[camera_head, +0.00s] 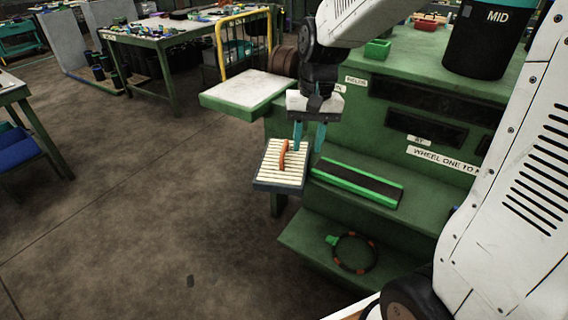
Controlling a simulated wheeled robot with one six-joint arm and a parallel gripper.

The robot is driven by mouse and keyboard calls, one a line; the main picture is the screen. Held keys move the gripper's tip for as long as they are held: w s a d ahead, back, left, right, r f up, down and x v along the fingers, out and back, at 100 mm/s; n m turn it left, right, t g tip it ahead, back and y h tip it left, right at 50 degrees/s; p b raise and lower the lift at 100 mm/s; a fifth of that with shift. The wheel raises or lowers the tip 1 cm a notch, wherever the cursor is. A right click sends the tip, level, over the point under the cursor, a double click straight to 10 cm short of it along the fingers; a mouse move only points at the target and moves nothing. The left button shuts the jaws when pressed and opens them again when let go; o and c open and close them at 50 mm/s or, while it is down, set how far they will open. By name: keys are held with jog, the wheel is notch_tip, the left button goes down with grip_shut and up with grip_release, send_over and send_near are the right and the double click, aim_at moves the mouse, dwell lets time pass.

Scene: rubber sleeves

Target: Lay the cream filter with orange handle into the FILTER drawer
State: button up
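The cream filter (270,174) has a slatted face and an upright orange handle (283,154). It lies flat on a dark blue-grey stand (262,186) at the left of the green stepped unit. My gripper (308,149) points down with two teal fingers spread apart and nothing visible between them. Its fingertips are just right of the handle in the picture, near the far right edge of the filter; I cannot tell their height above it. No drawer labelled FILTER can be read. Dark slots (425,130) show in the front of the green unit.
A black strip with green edges (357,183) lies on the upper step, and a dark ring with orange marks (355,252) on the lower one. A black MID canister (483,45) and green box (377,50) stand on top. A pale-topped cart (247,91) is behind. Floor at left is clear.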

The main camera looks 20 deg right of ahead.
aim_at(286, 143)
jog(key=w+m+t, duration=0.2)
jog(key=w+m, duration=0.1)
jog(key=w, duration=0.7)
jog(key=f, duration=0.5)
jog(key=a+f, duration=0.1)
jog(key=f, duration=0.2)
jog(key=shift+w+a+f, duration=0.1)
jog(key=shift+w+f, duration=0.05)
grip_shut()
